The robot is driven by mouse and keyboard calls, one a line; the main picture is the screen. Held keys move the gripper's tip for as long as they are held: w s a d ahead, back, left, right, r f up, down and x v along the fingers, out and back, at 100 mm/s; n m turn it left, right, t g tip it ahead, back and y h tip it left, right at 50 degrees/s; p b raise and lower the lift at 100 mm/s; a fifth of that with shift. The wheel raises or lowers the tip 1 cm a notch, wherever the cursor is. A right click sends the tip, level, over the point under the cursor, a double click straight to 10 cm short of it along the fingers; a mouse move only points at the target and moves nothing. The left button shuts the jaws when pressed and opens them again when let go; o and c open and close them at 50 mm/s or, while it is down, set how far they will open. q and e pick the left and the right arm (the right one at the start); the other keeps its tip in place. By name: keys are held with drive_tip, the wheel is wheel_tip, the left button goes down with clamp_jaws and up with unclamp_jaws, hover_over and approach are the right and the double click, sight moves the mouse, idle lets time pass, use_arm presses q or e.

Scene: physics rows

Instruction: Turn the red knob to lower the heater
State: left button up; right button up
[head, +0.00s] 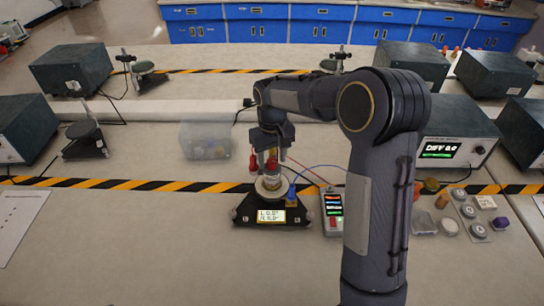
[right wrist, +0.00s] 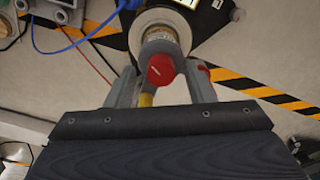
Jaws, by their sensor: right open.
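My right gripper (right wrist: 161,90) is open and points down over a small apparatus with a black base (head: 243,214) and a lit display (head: 271,216). The red knob (right wrist: 161,70) shows between its two fingers in the right wrist view, with a visible gap on each side. It sits at the end of a short cylinder above a pale round dial (right wrist: 165,22). In the head view a red part (head: 271,164) shows under the gripper (head: 269,160), partly hidden by the fingers. Contact cannot be told. No separate heater can be made out. My left gripper is not in view.
A small meter (head: 333,211) with coloured readouts is wired to the apparatus by blue and red leads. A clear plastic box (head: 205,140) stands behind left. Several small pieces lie to the right. Dark instrument boxes (head: 70,68) stand around. The bench front left is mostly clear.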

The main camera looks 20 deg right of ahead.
sight(272, 160)
wheel_tip(272, 160, up, 8)
drive_tip(key=shift+f+b, duration=0.25)
drive_tip(key=shift+b, duration=0.05)
drive_tip(key=shift+r, duration=0.15)
idle(0.3)
drive_tip(key=shift+s+r, duration=0.1)
drive_tip(key=shift+s, duration=0.05)
drive_tip(key=s+a+r+m+t+y, duration=0.1)
drive_tip(key=s+r+t+y, duration=0.1)
drive_tip(key=s, duration=1.9)
drive_tip(key=shift+a+r+t+y, duration=0.2)
drive_tip(key=shift+t+y, duration=0.5)
drive_tip(key=shift+t, duration=0.3)
drive_tip(key=shift+m+t, duration=0.3)
drive_tip(key=shift+t, duration=0.5)
drive_tip(key=s+a+f, duration=0.1)
drive_tip(key=s, duration=0.1)
drive_tip(key=s+a+f, duration=0.1)
drive_tip(key=s, duration=0.2)
drive_tip(key=s+a+f, duration=0.1)
drive_tip(key=s+f, duration=0.1)
drive_tip(key=shift+s, duration=0.15)
drive_tip(key=shift+c, duration=0.2)
